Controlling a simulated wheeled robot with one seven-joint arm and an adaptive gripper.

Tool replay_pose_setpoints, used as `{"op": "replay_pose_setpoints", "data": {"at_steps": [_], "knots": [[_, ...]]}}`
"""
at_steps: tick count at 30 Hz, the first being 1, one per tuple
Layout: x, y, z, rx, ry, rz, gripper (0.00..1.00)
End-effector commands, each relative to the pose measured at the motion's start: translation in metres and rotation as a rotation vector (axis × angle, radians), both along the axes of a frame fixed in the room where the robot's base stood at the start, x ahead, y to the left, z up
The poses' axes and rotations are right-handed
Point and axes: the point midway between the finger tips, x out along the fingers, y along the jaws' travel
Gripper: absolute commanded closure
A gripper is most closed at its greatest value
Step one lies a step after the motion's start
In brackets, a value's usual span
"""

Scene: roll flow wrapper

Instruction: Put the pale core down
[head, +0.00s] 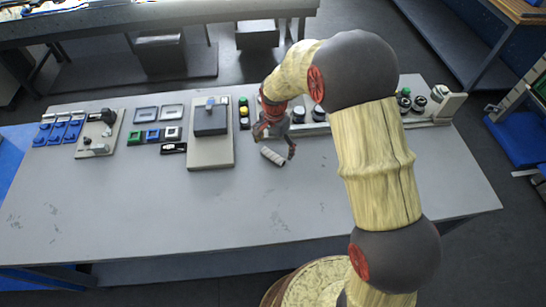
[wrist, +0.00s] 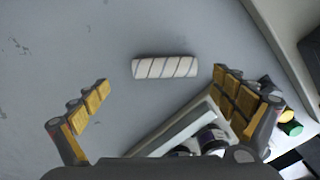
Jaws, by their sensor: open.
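The pale core (head: 272,156) is a short whitish cylinder with dark slanting stripes. It lies on its side on the grey table (head: 250,215), just in front of the row of devices. In the wrist view the core (wrist: 165,67) lies beyond and between my fingertips, with bare table around it. My gripper (head: 275,145) is above the table close to the core. In the wrist view my gripper (wrist: 162,88) is wide open, its yellow-padded fingers apart and nothing between them. Neither finger appears to touch the core.
A grey block device on a plate (head: 211,120) stands left of my gripper. Green and yellow buttons (head: 244,112) are beside it. A rail with dark round parts (wrist: 210,138) lies under my gripper. Small trays (head: 152,135) and blue parts (head: 60,132) sit farther left. The table front is clear.

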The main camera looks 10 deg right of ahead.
Motion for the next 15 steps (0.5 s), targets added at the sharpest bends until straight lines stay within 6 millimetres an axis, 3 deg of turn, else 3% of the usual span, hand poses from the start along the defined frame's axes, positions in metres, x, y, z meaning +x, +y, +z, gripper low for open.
{"op": "replay_pose_setpoints", "data": {"at_steps": [15], "knots": [[0.003,0.008,-0.053,0.0,-0.001,0.001,0.03]]}}
